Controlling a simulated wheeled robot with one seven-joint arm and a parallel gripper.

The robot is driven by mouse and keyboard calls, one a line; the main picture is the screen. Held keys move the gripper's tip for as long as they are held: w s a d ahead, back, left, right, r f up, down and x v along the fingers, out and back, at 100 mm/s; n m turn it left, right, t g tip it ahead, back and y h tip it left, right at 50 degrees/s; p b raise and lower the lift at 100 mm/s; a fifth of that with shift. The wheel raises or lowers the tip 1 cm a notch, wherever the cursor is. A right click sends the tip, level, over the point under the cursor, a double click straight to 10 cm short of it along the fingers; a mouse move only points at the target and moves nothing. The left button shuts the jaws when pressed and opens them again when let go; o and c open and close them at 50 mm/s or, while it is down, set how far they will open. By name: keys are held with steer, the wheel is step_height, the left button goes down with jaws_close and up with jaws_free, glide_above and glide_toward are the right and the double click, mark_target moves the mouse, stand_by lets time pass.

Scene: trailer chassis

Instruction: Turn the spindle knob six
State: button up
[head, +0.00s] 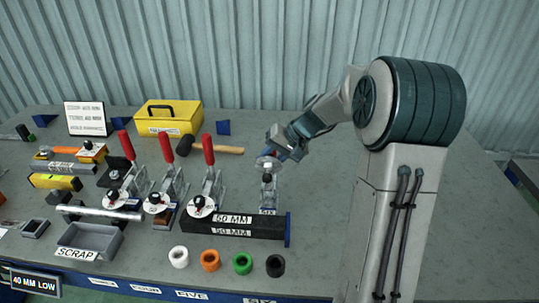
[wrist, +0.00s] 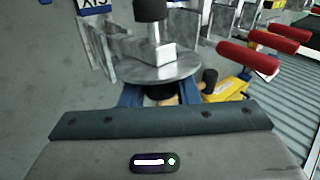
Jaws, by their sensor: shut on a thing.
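Spindle knob six is a pale round metal disc (head: 267,163) on top of the clamp (head: 268,190) labelled SIX, at the right end of the row. In the wrist view the disc (wrist: 155,68) is close and large, with a square block and a black-tipped rod beyond it. My gripper (head: 277,153) is at the knob from the upper right. In the wrist view its blue fingers (wrist: 160,97) stand on both sides of the knob's dark and tan part, shut on it. The disc partly hides the fingertips. The upside-down SIX label (wrist: 94,4) shows at the top edge.
Red-handled toggle clamps (head: 208,150) stand left of clamp six. A black 50 MM bar (head: 235,225) lies in front, with several coloured rings (head: 210,260) nearer the front edge. A yellow toolbox (head: 168,118) and a hammer (head: 215,149) lie behind. The bench is clear at back right.

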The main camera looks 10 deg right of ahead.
steer(key=h+p, duration=0.1)
steer(key=h, duration=0.1)
steer(key=g+h+p, duration=0.1)
steer(key=p, duration=0.1)
steer(key=shift+a+r+h, duration=0.15)
steer(key=shift+r+h, duration=0.2)
steer(key=shift+h, duration=0.05)
steer(key=h+p, duration=0.2)
steer(key=shift+f+m+g+h, duration=0.15)
steer(key=shift+m+g+h, duration=0.15)
steer(key=shift+g, duration=0.1)
steer(key=h, duration=0.2)
steer(key=g+h+p, duration=0.1)
steer(key=shift+f+m+h, duration=0.2)
steer(key=shift+m+h, duration=0.1)
steer(key=shift+h, duration=0.1)
steer(key=shift+g+h, duration=0.5)
steer(key=shift+h, duration=0.6)
steer(key=o, duration=0.9)
steer(key=shift+o, duration=0.2)
